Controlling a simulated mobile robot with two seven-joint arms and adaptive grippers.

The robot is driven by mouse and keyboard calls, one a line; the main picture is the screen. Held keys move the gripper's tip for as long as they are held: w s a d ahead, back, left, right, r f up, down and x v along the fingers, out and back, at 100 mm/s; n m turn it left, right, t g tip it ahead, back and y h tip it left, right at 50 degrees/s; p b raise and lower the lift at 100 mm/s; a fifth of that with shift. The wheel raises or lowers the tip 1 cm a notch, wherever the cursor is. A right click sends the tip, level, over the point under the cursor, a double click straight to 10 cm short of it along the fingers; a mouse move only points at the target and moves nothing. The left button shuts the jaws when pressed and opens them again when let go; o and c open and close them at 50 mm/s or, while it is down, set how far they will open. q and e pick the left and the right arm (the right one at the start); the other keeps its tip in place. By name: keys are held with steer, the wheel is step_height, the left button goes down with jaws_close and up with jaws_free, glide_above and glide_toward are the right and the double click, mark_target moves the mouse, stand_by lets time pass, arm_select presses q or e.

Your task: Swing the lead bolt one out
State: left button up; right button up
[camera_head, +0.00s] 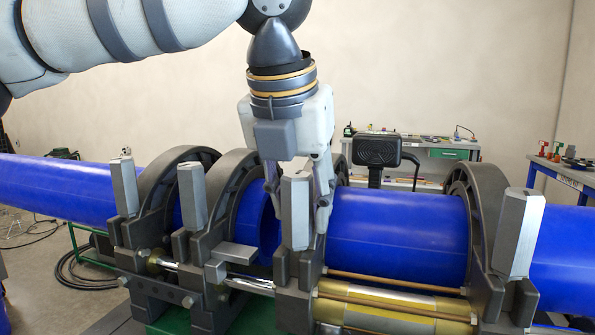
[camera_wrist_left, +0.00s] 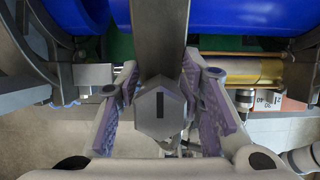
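Several upright grey bolts with block-shaped heads stand along the front of the black clamp rings. One bolt (camera_head: 297,210) stands at the third ring from the left, and its hexagonal head (camera_wrist_left: 160,108) fills the middle of the left wrist view. My left gripper (camera_head: 298,198) points down over this bolt, one finger on each side. Its purple-padded fingers (camera_wrist_left: 160,90) are open around the head, with some gap showing. No label shows which bolt is number one. Other bolts stand at the far left (camera_head: 124,187), second ring (camera_head: 192,196) and right (camera_head: 524,234). My right gripper is not in view.
Blue pipe (camera_head: 398,235) runs through the rings. A brass-coloured cylinder (camera_head: 390,308) and rods lie low in front, right of the gripped-over bolt. A black panel (camera_head: 376,150) stands behind the pipe. Workbenches (camera_head: 450,152) are farther back.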

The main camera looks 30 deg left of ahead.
mark_target(292, 240)
arm_select(q)
steer(key=shift+c, duration=1)
steer(key=shift+s+d, duration=0.25)
steer(key=shift+s, duration=0.85)
steer(key=shift+s+d+f, duration=0.1)
steer(key=shift+s+d, duration=0.05)
steer(key=shift+s, duration=0.4)
steer(key=shift+s+d+f, duration=0.1)
steer(key=shift+s, duration=0.4)
